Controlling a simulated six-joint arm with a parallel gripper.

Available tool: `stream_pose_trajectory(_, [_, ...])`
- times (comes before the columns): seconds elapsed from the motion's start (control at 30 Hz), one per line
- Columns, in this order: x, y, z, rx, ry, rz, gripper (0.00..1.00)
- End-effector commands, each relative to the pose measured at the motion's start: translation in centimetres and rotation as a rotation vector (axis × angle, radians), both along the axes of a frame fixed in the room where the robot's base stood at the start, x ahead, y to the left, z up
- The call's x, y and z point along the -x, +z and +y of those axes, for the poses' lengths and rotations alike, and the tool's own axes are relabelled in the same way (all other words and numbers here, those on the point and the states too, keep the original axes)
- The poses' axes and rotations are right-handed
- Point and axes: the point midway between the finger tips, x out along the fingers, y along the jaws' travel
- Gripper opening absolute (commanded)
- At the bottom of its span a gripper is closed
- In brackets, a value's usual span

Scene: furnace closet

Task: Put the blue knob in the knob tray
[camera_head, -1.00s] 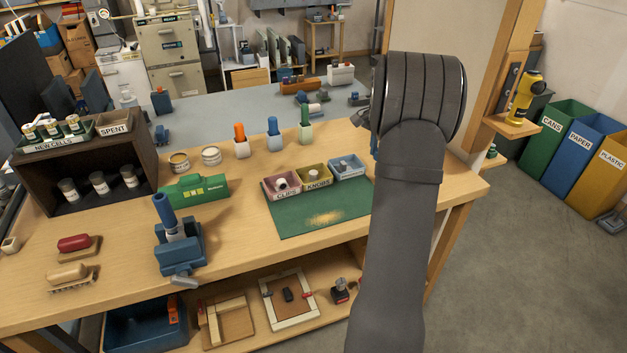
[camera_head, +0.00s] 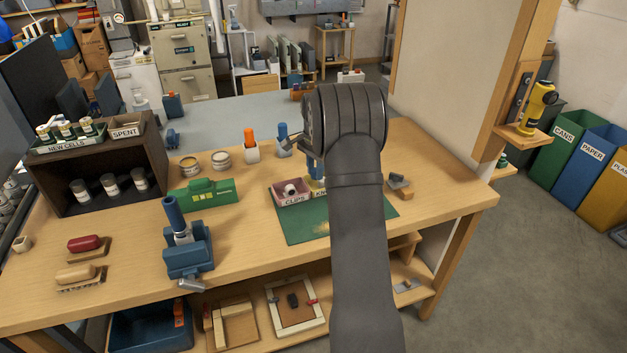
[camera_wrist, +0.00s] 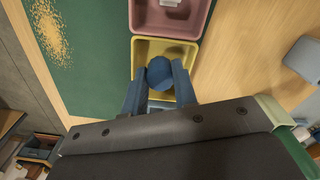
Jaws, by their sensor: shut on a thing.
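The blue knob (camera_wrist: 160,72) is round and sits between the fingertips of my gripper (camera_wrist: 159,84) in the wrist view; the gripper is shut on it. The yellow knob tray (camera_wrist: 163,47) lies straight below the knob in that view, and the knob covers part of its floor. The height of the knob over the tray floor cannot be told. In the head view my gripper (camera_head: 316,170) points down at the knob tray (camera_head: 319,195), which is mostly hidden behind my arm. The knob does not show clearly there.
The pink clips tray (camera_head: 290,198) adjoins the knob tray on the green mat (camera_head: 305,231). A wooden block with a grey piece (camera_head: 399,186) stands right of my arm. An orange-topped holder (camera_head: 251,148) and a blue-topped one (camera_head: 283,140) stand behind. The right bench end is clear.

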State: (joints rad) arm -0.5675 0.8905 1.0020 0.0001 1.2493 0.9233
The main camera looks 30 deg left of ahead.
Motion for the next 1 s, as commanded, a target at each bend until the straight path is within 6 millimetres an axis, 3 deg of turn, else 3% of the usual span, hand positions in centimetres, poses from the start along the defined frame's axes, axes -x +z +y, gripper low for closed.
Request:
stream_pose_trajectory(0.17, [0.1, -0.8, 0.7, 0.001, 0.001, 0.001, 0.04])
stream_pose_trajectory(0.43, [0.1, -4.3, 0.6, -0.001, 0.001, 0.002, 0.04])
stream_pose_trajectory(0.77, [0.1, -4.6, 0.6, -0.001, 0.001, 0.001, 0.04])
stream_pose_trajectory(0.8, [0.1, -4.7, 0.6, -0.001, 0.001, 0.001, 0.28])
stream_pose_trajectory(0.9, [0.0, -4.6, 0.6, -0.001, 0.001, 0.001, 0.47])
stream_pose_trajectory(1.0, [0.0, -4.6, 0.6, -0.001, 0.001, 0.001, 0.47])
